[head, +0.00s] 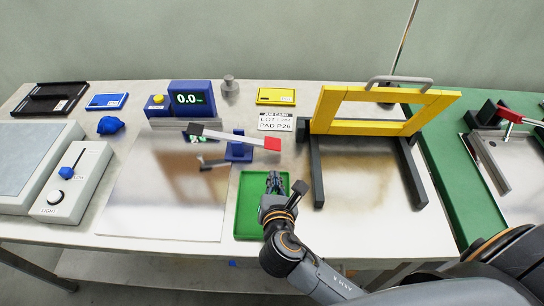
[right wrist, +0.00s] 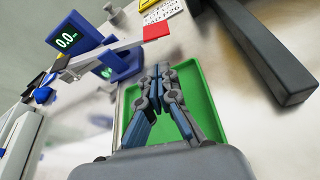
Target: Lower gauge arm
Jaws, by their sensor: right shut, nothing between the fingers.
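The gauge arm (head: 232,138) is a pale bar with a red tip (head: 272,144) on its right end and a black block on its left end. It sits across a blue post (head: 239,152) and is held above the bench. It also shows in the right wrist view (right wrist: 104,54), with its red tip (right wrist: 157,31) beyond the fingers. My right gripper (head: 275,176) is shut and empty over the green tray (head: 248,205), on the near side of the red tip and apart from it. Its closed fingertips (right wrist: 158,70) show in the right wrist view. My left gripper is out of view.
A blue readout (head: 191,99) showing 0.0 stands behind the arm. A yellow frame (head: 375,110) on dark rails stands right of the tray. A card (head: 276,121) lies behind the red tip. A shiny plate (head: 165,190) lies left of the tray.

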